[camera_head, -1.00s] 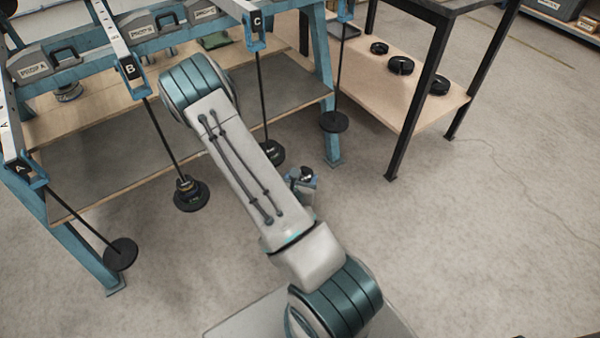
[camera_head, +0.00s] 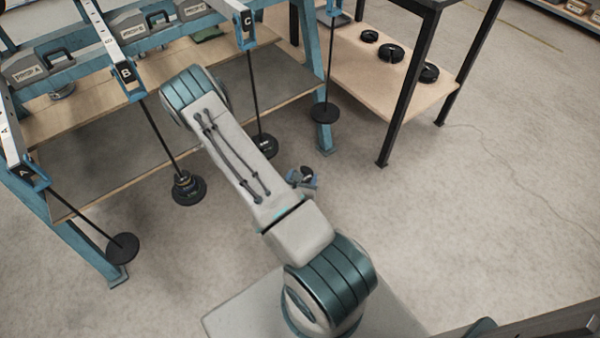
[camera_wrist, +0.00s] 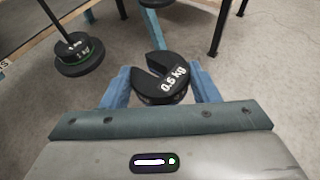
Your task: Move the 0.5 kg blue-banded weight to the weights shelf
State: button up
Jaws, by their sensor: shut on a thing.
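In the wrist view my gripper (camera_wrist: 160,88) is shut on a black slotted weight (camera_wrist: 160,77) marked "0.5 kg", held between its two blue fingers. The weight's rim is mostly dark and its blue band cannot be made out. In the head view my gripper (camera_head: 304,180) shows partly behind my arm, with the dark weight (camera_head: 300,175) in it, above the floor. The weights shelf is probably the wooden lower board (camera_head: 345,62) of the black-legged table at upper right, where several black weights (camera_head: 391,53) lie in a row.
A blue frame with levers A, B and C (camera_head: 247,22) stands at left. Rods with weight stacks hang from it: under A (camera_head: 122,248), under B (camera_head: 187,190), under C (camera_head: 265,146), and a bare plate (camera_head: 324,110). A black table leg (camera_head: 410,90) fronts the shelf.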

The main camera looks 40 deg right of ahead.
jog(key=shift+r, duration=0.1)
dwell(0.5)
jog(key=shift+w+a+r, duration=0.15)
jog(key=shift+w+a, duration=0.05)
jog(key=shift+w, duration=0.15)
jog(key=w+a+r+n+t+y, duration=0.2)
jog(key=w+a+r+n+y, duration=0.1)
jog(key=w+a+r, duration=0.75)
jog(key=w+a+r+n+t+y, duration=0.3)
jog(key=w+a+r, duration=0.45)
jog(key=r, duration=0.65)
notch_tip(320, 180, up, 12)
jog(key=p, duration=1.3)
jog(key=shift+s+d+n+g+p, duration=0.15)
jog(key=shift+s+n+g+p, duration=0.2)
jog(key=shift+s, duration=0.1)
